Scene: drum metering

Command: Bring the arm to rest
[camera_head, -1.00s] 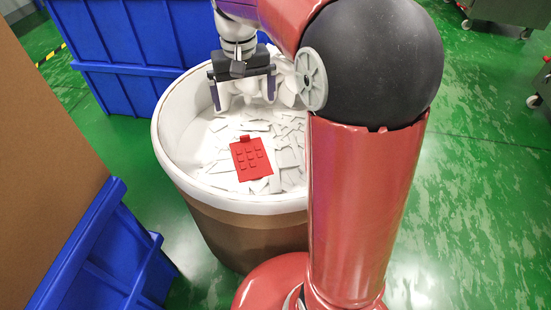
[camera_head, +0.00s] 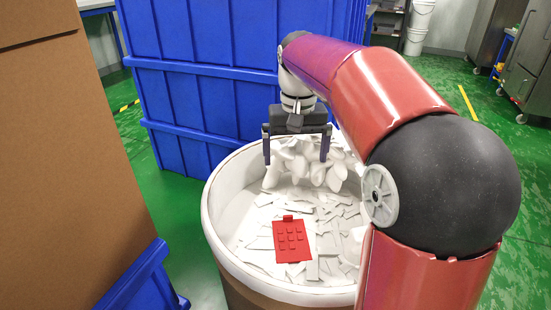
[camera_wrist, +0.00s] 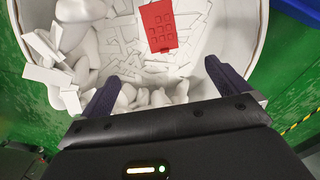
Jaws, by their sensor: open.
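My gripper (camera_head: 296,148) is open and empty above the far part of a round drum (camera_head: 217,228), its fingers pointing down. It also shows in the wrist view (camera_wrist: 165,86), with its two dark fingers spread wide. White rounded pieces (camera_head: 312,166) are heaped in the drum behind and below the fingers. A red plate with raised squares (camera_head: 292,241) lies on flat white pieces in the drum, apart from the gripper. The red plate also shows in the wrist view (camera_wrist: 158,26), beyond the fingertips. My red arm hides the drum's right side.
Tall blue containers (camera_head: 210,105) stand just behind the drum. A large brown box (camera_head: 70,170) is at the left, with a blue bin (camera_head: 140,282) at its foot. White buckets (camera_head: 418,28) and grey cabinets (camera_head: 530,60) are farther back right. Green floor is open at the right.

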